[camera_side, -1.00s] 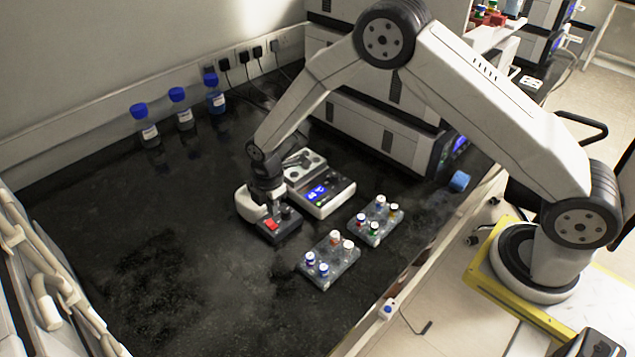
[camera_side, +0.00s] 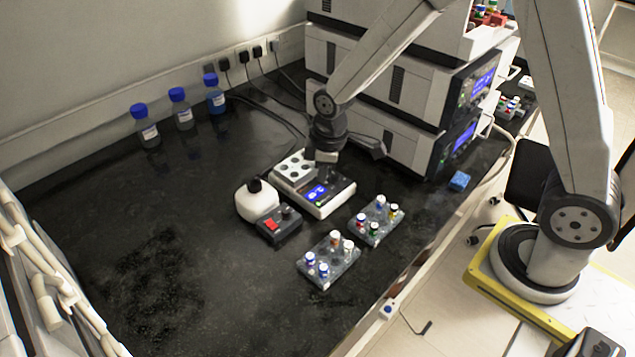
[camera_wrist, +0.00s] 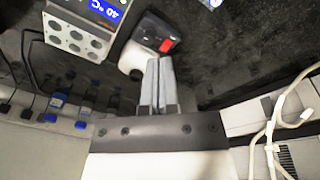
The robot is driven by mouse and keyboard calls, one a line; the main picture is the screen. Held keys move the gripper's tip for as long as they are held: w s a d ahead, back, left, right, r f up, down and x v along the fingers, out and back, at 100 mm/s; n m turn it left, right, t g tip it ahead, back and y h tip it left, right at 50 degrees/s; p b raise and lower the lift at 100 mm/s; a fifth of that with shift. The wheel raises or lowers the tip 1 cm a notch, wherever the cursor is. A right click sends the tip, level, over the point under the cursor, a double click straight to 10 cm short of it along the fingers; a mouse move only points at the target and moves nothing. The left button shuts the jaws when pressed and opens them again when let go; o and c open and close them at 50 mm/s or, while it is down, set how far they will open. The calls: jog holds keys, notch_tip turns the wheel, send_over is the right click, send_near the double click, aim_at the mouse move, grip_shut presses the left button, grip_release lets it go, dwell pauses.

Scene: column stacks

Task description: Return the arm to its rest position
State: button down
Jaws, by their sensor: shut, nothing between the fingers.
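My gripper (camera_side: 326,170) is in the air above the heating block with the blue display (camera_side: 330,201) in the side view. In the wrist view my gripper (camera_wrist: 158,62) shows its two grey fingers side by side, shut with nothing between them. My fingertips are partly hard to make out in the side view.
Two racks of capped vials, the nearer (camera_side: 328,262) and the farther (camera_side: 376,222), stand on the black bench. Three blue-capped bottles (camera_side: 183,112) stand by the wall. Stacked instruments (camera_side: 400,100) rise behind my gripper. The left bench is clear.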

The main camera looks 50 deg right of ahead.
jog(key=s+d+r+m, duration=0.2)
jog(key=s+m, duration=0.2)
jog(key=s, duration=0.2)
jog(key=s+d+r+m+t, duration=0.1)
jog(key=s+d+r+m, duration=0.1)
jog(key=s+m, duration=0.2)
jog(key=shift+s+d, duration=0.2)
jog(key=shift+s, duration=0.85)
jog(key=shift+r, duration=0.1)
